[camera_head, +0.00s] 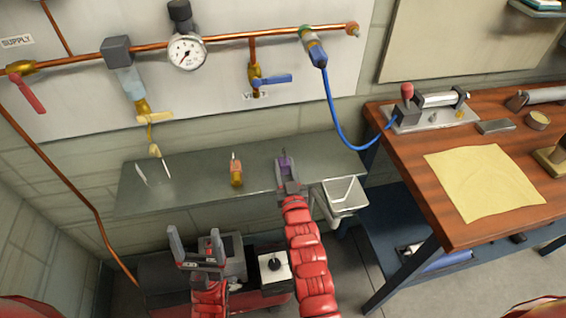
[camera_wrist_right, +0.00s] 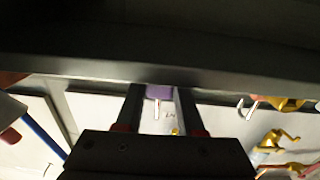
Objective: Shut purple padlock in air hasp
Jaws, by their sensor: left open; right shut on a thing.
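The purple padlock (camera_head: 284,162) is in my right gripper (camera_head: 288,180), above the right part of the metal shelf. In the right wrist view the purple body (camera_wrist_right: 159,91) sits between the two fingers (camera_wrist_right: 158,110), with a pale shackle leg showing. I cannot tell whether its shackle is open. A yellow hasp-like piece (camera_head: 154,149) hangs below the yellow-handled valve (camera_head: 146,113) on the left, well apart from the padlock. My left gripper (camera_head: 197,244) is open and empty, low in front of the shelf.
An orange padlock (camera_head: 237,174) stands on the shelf (camera_head: 205,172) between the hasp and my right gripper. A white bin (camera_head: 343,197) hangs at the shelf's right end. A blue hose (camera_head: 335,112) drops toward the wooden bench (camera_head: 410,165). Copper pipe with a gauge (camera_head: 187,52) runs above.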

